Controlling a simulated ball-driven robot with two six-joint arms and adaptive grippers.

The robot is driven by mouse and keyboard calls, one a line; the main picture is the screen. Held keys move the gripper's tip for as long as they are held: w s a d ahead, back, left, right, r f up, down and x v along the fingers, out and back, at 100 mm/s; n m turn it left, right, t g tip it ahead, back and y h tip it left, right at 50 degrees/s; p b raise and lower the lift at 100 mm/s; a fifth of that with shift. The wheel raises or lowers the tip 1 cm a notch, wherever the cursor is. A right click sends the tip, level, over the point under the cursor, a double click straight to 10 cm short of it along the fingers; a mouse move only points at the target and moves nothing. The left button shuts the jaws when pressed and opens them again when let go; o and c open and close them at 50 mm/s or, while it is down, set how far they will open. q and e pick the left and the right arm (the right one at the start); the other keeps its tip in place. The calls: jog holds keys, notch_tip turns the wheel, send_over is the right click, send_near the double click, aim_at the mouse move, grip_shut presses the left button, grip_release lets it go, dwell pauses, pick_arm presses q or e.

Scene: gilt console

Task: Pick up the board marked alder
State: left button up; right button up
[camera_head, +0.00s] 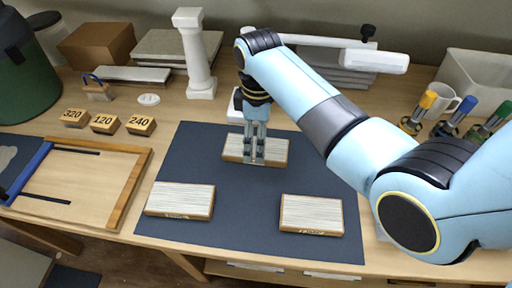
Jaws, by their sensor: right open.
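Three pale, ribbed boards with wooden edges lie on a dark blue mat (240,222). One is the back board (276,151), one the front left board (180,199), one the front right board (312,213). Small labels show on the front edges of the two front boards but are too small to read, so I cannot tell which is alder. My right gripper (254,160) points down at the back board, its fingers open and overlapping the board's middle in the picture. I cannot tell whether they touch it. My left gripper is out of view.
Blocks marked 320, 120 and 240 (138,125) stand at the left, behind a wooden frame (128,190). A white column (195,60) stands behind the mat. A mug (440,102) and several colored-handled tools (421,108) are at the right. The mat's front middle is clear.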

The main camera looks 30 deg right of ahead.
aim_at(276, 149)
jog(key=f, duration=0.3)
jog(key=shift+w+d+f, duration=0.2)
jog(key=shift+d+f, duration=0.05)
jog(key=shift+f, duration=0.65)
jog(key=c, duration=0.4)
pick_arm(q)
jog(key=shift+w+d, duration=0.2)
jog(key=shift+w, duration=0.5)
pick_arm(e)
jog(key=c, duration=1)
